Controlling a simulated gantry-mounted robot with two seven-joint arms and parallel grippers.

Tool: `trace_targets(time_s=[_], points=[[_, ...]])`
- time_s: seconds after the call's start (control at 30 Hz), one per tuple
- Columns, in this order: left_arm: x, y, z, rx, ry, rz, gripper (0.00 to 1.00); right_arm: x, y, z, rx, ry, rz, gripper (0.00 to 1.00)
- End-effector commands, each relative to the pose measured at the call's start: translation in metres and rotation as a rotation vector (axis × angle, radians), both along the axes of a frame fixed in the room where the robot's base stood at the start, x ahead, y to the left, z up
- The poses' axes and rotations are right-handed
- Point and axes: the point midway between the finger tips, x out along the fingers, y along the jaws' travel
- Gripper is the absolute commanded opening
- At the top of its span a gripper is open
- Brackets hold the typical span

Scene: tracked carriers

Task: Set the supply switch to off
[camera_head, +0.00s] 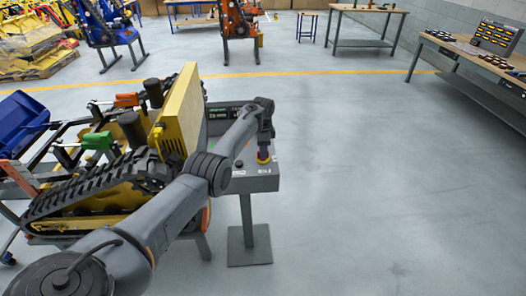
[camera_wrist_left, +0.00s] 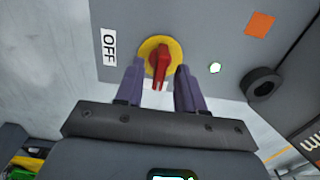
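The supply switch is a red knob (camera_wrist_left: 161,62) on a yellow disc on a grey panel, in the left wrist view. Its handle points down in that picture, not at the white OFF label (camera_wrist_left: 109,47) to its left. My left gripper (camera_wrist_left: 160,74) is open, its two purple fingers on either side of the knob, with gaps showing; contact cannot be seen. In the head view the gripper (camera_head: 264,147) points down at the control box (camera_head: 252,183) on a stand, largely hiding the switch. My right gripper is not in view.
A tracked carrier (camera_head: 90,187) stands left of the box, partly behind my arm. Floor to the right is clear.

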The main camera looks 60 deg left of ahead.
Motion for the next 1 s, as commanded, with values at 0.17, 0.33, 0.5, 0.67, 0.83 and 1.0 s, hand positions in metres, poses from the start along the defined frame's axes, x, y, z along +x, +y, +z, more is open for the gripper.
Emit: trace_targets(time_s=[0.17, 0.33, 0.5, 0.67, 0.83, 1.0], points=[[-0.0002, 0.0002, -0.0023, 0.000, 0.000, 0.000, 0.38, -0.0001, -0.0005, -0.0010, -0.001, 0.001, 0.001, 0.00], [-0.0002, 0.0002, -0.0021, 0.000, 0.000, 0.000, 0.37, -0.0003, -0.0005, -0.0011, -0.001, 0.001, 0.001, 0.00], [-0.0001, 0.0002, -0.0021, 0.000, 0.000, 0.001, 0.11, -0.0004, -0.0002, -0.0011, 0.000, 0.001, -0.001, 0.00], [-0.0002, 0.0001, -0.0020, 0.000, 0.000, 0.001, 0.00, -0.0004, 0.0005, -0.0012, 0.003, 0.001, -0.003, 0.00], [-0.0002, 0.0001, -0.0019, 0.000, 0.000, 0.005, 0.00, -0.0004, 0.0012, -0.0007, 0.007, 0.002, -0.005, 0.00], [-0.0001, 0.0000, -0.0012, -0.001, 0.000, 0.040, 0.00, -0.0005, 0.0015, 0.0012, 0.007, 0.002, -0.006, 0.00]])
